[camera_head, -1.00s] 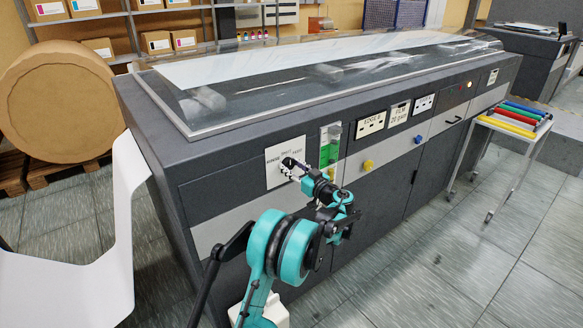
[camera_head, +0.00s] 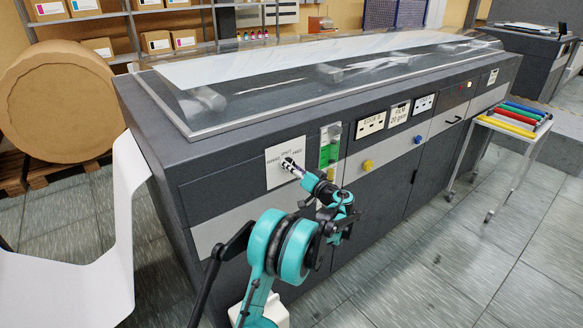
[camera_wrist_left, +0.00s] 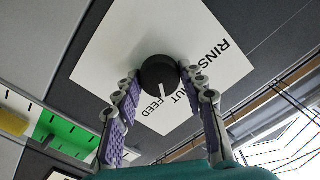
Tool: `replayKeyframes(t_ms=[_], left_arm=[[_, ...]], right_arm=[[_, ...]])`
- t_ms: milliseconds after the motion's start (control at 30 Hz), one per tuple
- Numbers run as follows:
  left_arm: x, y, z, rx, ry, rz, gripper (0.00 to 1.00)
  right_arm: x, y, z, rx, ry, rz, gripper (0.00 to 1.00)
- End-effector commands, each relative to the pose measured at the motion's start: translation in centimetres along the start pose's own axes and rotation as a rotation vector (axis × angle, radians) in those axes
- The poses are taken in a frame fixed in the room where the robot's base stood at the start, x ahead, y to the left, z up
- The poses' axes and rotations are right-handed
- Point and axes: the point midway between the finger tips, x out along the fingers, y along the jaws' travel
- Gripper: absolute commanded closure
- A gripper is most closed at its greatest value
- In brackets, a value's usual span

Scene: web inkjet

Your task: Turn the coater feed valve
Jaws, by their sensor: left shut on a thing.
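The coater feed valve is a round black knob (camera_wrist_left: 157,73) with a white pointer line. It sits on a white label plate (camera_head: 275,174) on the machine's front, marked with words including SHUT and FEED. My left gripper (camera_head: 290,166) reaches the knob from the front and hides most of it in the head view. In the left wrist view the two purple-padded fingers (camera_wrist_left: 159,80) stand on either side of the knob, shut on it. The pointer line points toward the space between the SHUT and FEED words. My right gripper is not in view.
The dark coating machine (camera_head: 375,190) fills the middle, with a green sight gauge (camera_head: 329,147) and yellow button (camera_head: 367,165) right of the plate. A white sheet (camera_head: 125,215) hangs at left beside a large brown roll (camera_head: 57,100). A cart (camera_head: 508,130) with colored rollers stands right.

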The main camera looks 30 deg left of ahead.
Motion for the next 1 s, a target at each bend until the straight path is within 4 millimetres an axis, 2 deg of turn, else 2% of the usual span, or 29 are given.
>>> replayKeyframes(t_ms=[200,500,1000], left_arm=[[0.01,0.01,-0.05,0.183,0.001,0.000,0.88],[0.01,0.01,-0.06,0.359,0.001,0.000,0.88],[0.01,0.02,-0.05,0.437,0.002,0.000,0.88]], right_arm=[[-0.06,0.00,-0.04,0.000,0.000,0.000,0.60],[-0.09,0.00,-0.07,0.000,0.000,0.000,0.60],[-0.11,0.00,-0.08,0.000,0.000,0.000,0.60]])
